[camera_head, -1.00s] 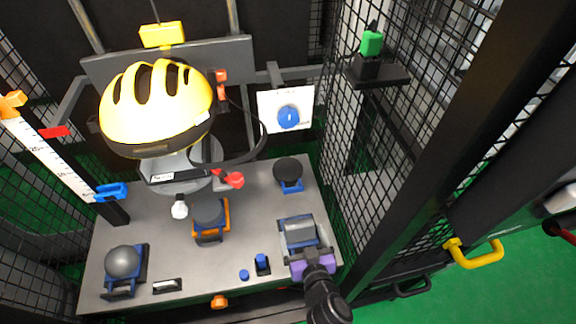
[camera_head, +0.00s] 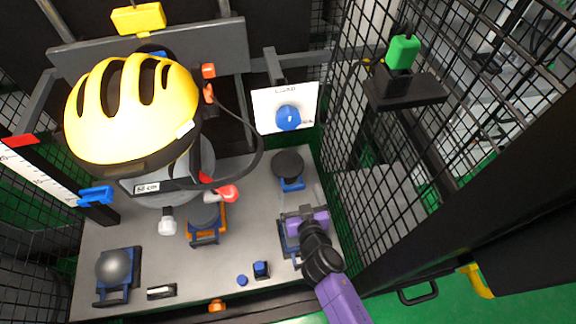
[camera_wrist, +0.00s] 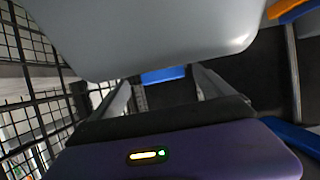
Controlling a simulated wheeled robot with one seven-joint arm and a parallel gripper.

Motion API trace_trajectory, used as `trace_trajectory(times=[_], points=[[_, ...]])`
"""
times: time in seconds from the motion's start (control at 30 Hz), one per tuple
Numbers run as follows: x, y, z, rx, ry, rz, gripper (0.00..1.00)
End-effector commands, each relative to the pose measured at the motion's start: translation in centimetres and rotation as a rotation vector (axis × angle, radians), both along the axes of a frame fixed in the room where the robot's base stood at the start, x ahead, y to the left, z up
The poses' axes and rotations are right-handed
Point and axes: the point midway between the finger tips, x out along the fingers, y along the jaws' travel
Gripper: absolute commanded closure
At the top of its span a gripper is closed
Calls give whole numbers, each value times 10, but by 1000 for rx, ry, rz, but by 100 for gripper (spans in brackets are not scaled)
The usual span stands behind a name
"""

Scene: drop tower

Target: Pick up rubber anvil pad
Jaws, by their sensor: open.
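A dark, round, domed pad (camera_head: 288,164) sits on a blue holder (camera_head: 292,185) at the back right of the grey bench, in the head view. It looks like the rubber anvil pad, but no label shows. My purple gripper (camera_head: 302,204) is in front of it, apart from it and over the blue-framed grey block at the right. The jaws are open and appear empty. In the wrist view the two fingers (camera_wrist: 165,84) are apart, with a blue patch (camera_wrist: 163,75) beyond them. A large pale grey surface there hides much of the scene.
A yellow helmet (camera_head: 133,105) hangs at the left. A dark disc in an orange cradle (camera_head: 207,237) and a grey dome (camera_head: 114,266) stand on the bench (camera_head: 190,275). A white card (camera_head: 285,95) is behind the pad. Black mesh (camera_head: 352,150) rises close on the right.

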Motion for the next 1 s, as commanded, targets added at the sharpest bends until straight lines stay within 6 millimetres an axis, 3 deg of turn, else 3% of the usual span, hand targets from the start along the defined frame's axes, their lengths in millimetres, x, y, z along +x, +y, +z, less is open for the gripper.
trace_trajectory(times=[0.27, 0.57, 1.0], points=[[33, 11, -15, -1, -1, 0, 9], [36, 11, -16, 1, 0, 0, 9], [36, 11, -16, 0, 0, 0, 94]])
